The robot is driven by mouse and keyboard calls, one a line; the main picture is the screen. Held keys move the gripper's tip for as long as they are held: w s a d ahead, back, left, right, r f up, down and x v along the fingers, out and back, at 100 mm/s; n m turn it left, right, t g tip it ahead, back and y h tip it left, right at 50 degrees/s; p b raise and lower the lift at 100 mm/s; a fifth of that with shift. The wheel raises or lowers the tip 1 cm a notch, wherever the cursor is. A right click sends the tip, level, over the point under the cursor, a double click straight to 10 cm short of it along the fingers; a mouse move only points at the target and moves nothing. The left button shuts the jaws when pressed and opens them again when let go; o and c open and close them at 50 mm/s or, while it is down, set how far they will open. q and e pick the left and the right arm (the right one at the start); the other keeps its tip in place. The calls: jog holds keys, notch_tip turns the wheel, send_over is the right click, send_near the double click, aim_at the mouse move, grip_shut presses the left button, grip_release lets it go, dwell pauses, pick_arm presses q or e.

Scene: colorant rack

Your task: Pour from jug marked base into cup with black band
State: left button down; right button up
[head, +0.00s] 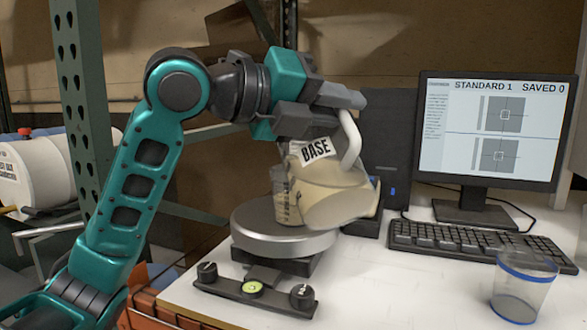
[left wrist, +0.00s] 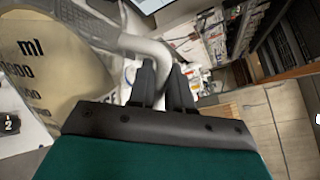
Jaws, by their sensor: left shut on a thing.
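The jug marked BASE (head: 340,200) is cream-coloured, with a white label and a pale handle. It is tilted toward the left over a round metal plate (head: 285,240). My left gripper (head: 345,100) is shut on the jug's handle; in the left wrist view its two dark fingers (left wrist: 165,85) close around the handle, beside the jug's graduated body (left wrist: 50,65). A small clear cup (head: 281,205) stands on the plate, partly hidden by the jug. A black band on it cannot be made out, nor any stream. My right gripper is not in view.
A clear cup with a blue band (head: 523,288) stands at the front right of the white table. A keyboard (head: 480,243) and monitor (head: 490,130) are behind it. A dark bracket with knobs (head: 254,289) lies before the plate. A green rack post (head: 85,90) stands at left.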

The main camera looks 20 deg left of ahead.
pick_arm(q)
jog(key=shift+w+a+r, duration=0.15)
jog(key=shift+r, duration=0.3)
dwell(1.6)
